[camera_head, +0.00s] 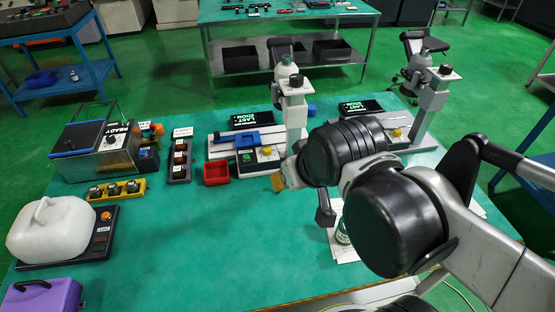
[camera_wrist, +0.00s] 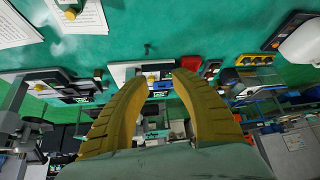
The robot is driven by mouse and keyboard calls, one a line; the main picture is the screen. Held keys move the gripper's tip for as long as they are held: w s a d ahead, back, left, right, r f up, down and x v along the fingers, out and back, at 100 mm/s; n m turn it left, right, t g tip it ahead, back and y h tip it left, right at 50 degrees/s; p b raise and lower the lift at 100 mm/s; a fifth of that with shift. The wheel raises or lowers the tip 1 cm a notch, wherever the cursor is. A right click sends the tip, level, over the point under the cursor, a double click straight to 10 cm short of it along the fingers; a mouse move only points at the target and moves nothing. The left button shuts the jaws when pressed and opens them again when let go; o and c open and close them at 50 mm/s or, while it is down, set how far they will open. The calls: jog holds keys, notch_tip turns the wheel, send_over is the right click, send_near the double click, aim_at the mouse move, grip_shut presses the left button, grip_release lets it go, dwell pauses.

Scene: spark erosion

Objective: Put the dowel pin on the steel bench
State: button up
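My gripper (camera_head: 279,182) is above the green-topped bench (camera_head: 200,240) in the head view, in front of a machine with a grey column. In the wrist view its two ridged yellow fingers (camera_wrist: 160,80) are spread apart with nothing held between them. A small dark thing (camera_wrist: 147,48) lies on the green surface beyond the fingertips; I cannot tell whether it is the dowel pin. No dowel pin is clear in the head view, where my arm hides part of the bench. A metal-legged bench (camera_head: 365,62) with a green top stands at the back; I cannot tell which bench is the steel one.
A red bin (camera_head: 216,173), a yellow holder (camera_head: 117,190), a dark rack (camera_head: 180,160) and a white canister (camera_head: 50,230) stand on the near bench. A blue table (camera_head: 92,75) is at the back left.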

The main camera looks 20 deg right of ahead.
jog(key=shift+o, duration=1)
jog(key=shift+s+a, duration=0.1)
jog(key=shift+s, duration=0.2)
jog(key=g, duration=0.7)
send_over(278, 192)
notch_tip(278, 192, down, 16)
jog(key=f, duration=0.2)
jog(key=f+b, duration=0.1)
jog(key=f, duration=0.1)
jog(key=f+b, duration=0.1)
jog(key=f, duration=0.1)
jog(key=shift+w+a+f, duration=0.1)
jog(key=shift+w+a, duration=0.1)
jog(key=shift+w, duration=0.15)
jog(key=f+b, duration=0.2)
jog(key=f, duration=0.1)
jog(key=f+b, duration=0.1)
jog(key=f, duration=0.1)
jog(key=shift+d+f, duration=0.15)
jog(key=shift+d, duration=0.15)
grip_shut()
